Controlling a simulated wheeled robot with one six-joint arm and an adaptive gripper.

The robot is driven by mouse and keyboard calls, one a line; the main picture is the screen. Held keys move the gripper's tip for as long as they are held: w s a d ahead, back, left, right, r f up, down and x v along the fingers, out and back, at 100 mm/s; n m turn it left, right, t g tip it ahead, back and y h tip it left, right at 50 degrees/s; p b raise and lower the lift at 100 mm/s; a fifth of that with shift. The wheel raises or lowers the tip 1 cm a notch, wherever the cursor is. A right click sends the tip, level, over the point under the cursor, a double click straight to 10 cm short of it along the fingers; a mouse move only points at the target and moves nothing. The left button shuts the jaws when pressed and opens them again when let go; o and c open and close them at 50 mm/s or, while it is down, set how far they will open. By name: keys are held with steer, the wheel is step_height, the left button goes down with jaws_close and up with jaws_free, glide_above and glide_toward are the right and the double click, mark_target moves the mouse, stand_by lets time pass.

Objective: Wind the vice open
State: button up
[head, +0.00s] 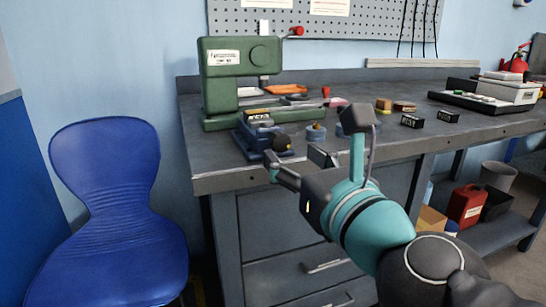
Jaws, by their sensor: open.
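The blue vice (246,136) stands at the front left edge of the bench, just in front of the green press. A dark round knob (282,143) shows at the vice's near right side. My gripper (296,163) is open in front of the bench edge, close to the knob, with its fingers towards the vice. I see no contact between them. The vice's lower front and the rest of its handle are partly hidden or too small to make out.
The green press (222,85) with a red-tipped lever rises behind the vice. Small blocks (411,121) and a black tray (455,101) lie on the bench (390,142) to the right. A blue chair (110,215) stands at the left. Drawers are below the bench top.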

mark_target(282, 145)
steer(key=b+x, duration=0.1)
steer(key=x, duration=0.2)
steer(key=b+x, duration=0.1)
steer(key=shift+w+d+f+b, duration=0.2)
steer(key=shift+w+f+b, duration=0.1)
steer(key=shift+w+f, duration=0.1)
steer(key=shift+b+x, duration=0.3)
steer(key=shift+x, duration=0.45)
steer(key=shift+r+h, duration=0.15)
steer(key=shift+h, duration=0.15)
